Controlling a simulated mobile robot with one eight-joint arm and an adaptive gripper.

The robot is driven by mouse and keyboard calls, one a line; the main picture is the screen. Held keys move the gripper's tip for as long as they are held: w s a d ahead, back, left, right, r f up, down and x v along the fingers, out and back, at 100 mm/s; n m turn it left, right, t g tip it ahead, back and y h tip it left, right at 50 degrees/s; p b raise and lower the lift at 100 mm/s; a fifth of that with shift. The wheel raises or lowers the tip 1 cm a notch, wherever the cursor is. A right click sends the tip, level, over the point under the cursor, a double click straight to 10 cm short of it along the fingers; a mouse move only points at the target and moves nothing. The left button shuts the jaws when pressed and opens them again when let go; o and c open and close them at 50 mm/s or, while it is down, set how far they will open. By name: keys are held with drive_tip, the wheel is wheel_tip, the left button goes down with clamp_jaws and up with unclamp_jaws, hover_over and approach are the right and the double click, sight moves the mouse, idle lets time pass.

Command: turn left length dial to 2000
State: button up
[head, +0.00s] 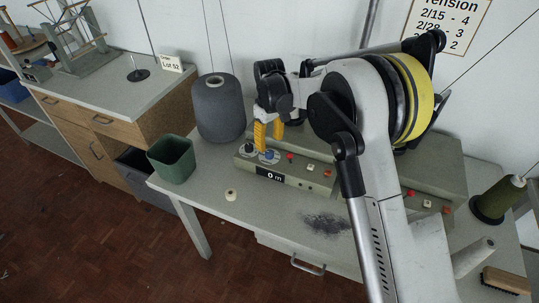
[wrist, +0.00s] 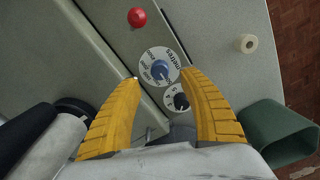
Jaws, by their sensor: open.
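The length dial (wrist: 160,67) has a blue knob on a white round plate marked "metres" with numbers around it, too small to read surely. It also shows on the left control box in the head view (head: 269,156). A smaller black-knobbed dial (wrist: 180,101) sits beside it and shows in the head view (head: 249,148). The box's black display (head: 270,174) reads "0 m". My gripper (head: 267,147) is open above the dials. In the wrist view its yellow fingertips (wrist: 160,79) lie either side of the blue knob; I cannot tell whether they touch it.
A red button (wrist: 137,17) is near the dial. A grey yarn cone (head: 219,108) stands behind left, a green bin (head: 172,158) at the left edge. A small white roll (head: 230,195) and dark lint (head: 326,223) lie in front. Part of the table's front is clear.

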sight(270, 152)
wheel_tip(270, 152, down, 6)
drive_tip(key=shift+r+b, duration=0.2)
drive_tip(key=shift+b, duration=0.5)
clamp_jaws()
